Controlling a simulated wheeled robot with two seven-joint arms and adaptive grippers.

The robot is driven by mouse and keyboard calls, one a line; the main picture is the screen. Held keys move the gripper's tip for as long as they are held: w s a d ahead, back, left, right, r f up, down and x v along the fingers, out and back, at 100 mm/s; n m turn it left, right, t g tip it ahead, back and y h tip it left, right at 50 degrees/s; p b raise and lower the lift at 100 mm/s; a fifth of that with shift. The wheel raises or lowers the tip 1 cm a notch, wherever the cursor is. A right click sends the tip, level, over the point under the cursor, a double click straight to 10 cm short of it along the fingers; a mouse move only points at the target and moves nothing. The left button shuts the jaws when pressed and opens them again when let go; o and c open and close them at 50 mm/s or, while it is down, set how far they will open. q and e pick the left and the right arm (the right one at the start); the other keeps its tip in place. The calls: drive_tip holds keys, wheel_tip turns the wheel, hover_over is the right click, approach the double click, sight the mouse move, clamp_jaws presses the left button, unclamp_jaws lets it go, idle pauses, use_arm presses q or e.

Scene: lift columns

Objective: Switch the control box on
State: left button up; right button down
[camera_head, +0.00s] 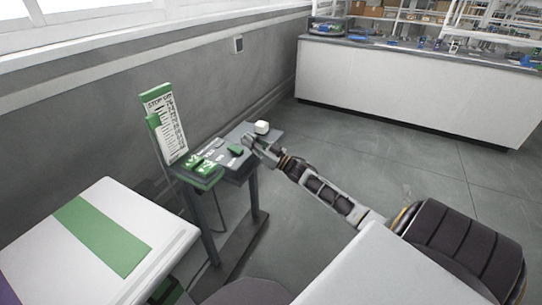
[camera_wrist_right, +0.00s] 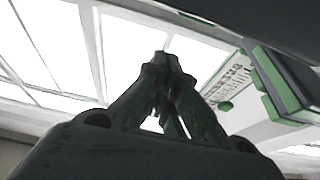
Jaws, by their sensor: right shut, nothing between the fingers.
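A small dark stand (camera_head: 229,168) near the wall carries control gear. A green control unit (camera_head: 205,168) with small labels sits at its left end. A smaller green piece (camera_head: 235,150) and a white block (camera_head: 262,128) are farther right on the top. I cannot tell the switch's position. My right gripper (camera_head: 249,142) is at the right part of the stand, close to the white block and the smaller green piece; contact cannot be told. Its fingers meet, shut and empty, in the right wrist view (camera_wrist_right: 167,62). My left gripper is not in view.
An upright green-and-white sign board (camera_head: 168,125) stands behind the stand and shows in the right wrist view (camera_wrist_right: 225,88). A white table with a green stripe (camera_head: 150,213) is at the front left. A long counter (camera_head: 410,88) is at the back. Floor between is clear.

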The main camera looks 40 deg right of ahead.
drive_tip(key=shift+r+p, duration=0.35)
drive_tip(key=shift+r, duration=0.1)
use_arm(q)
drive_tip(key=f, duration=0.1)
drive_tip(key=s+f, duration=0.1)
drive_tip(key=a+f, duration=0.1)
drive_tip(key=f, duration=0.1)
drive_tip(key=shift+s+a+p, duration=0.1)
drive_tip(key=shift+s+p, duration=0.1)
drive_tip(key=shift+p, duration=0.1)
use_arm(e)
drive_tip(key=f+v, duration=0.2)
drive_tip(key=v, duration=0.8)
drive_tip(key=shift+w+a, duration=0.15)
drive_tip(key=shift+w, duration=0.15)
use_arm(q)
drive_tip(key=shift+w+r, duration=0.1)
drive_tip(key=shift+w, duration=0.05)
